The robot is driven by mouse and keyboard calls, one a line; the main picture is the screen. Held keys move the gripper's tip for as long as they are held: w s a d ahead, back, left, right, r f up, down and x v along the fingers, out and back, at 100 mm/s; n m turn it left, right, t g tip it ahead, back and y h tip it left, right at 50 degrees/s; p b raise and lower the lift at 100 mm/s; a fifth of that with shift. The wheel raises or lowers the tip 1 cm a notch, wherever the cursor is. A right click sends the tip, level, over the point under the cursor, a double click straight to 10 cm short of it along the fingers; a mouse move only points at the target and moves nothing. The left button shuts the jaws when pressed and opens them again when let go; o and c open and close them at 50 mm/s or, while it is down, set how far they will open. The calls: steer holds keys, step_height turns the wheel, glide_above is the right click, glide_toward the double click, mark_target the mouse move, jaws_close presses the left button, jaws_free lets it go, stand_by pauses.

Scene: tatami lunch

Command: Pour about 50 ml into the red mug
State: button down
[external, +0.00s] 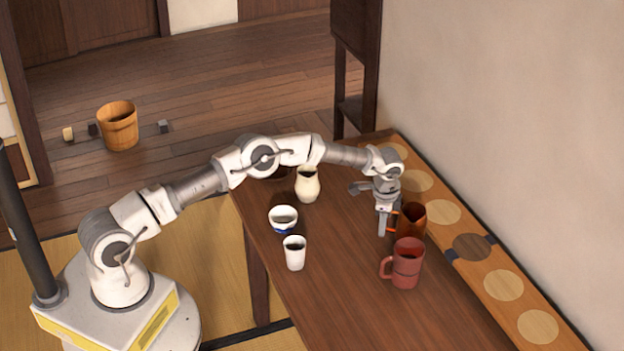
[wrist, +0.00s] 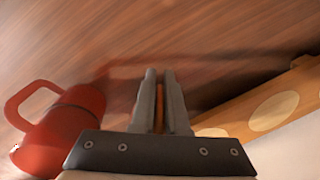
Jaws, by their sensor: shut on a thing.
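The red mug (external: 408,262) stands upright on the table, its handle toward the left. In the wrist view it shows at the lower left (wrist: 62,125). In the wrist view a thin orange strip (wrist: 159,105) shows between my fingers (wrist: 160,75); the rest of the vessel is hidden there. The vessel looks about upright; its contents cannot be made out.
A white cup (external: 295,254), a blue-and-white bowl (external: 283,215) and a cream pitcher (external: 307,186) stand on the left part of the table (external: 345,290). A wooden board with round pale inlays (external: 512,300) runs along the wall at right. The table's middle is clear.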

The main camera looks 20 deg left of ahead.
steer(key=shift+s+d+r+t+p, duration=0.15)
steer(key=shift+s+r+t+p, duration=0.25)
steer(key=shift+r+t+p, duration=0.45)
steer(key=shift+s+f+t+y, duration=0.1)
steer(key=shift+f+t+y, duration=0.1)
steer(key=shift+t+y, duration=0.15)
step_height(320, 180, up, 7)
steer(key=s+t+y+b, duration=0.1)
steer(key=t+b, duration=0.5)
steer(key=t, duration=0.2)
steer(key=shift+f+t, duration=0.2)
steer(key=shift+t, duration=0.1)
steer(key=shift+d+r+t+y+b, duration=0.1)
steer(key=shift+r+t+y+b, duration=0.4)
steer(key=shift+t, duration=0.3)
steer(key=shift+s+d+r+t+b, duration=0.1)
steer(key=shift+s+r+t+b, duration=0.7)
steer(key=shift+b, duration=1.6)
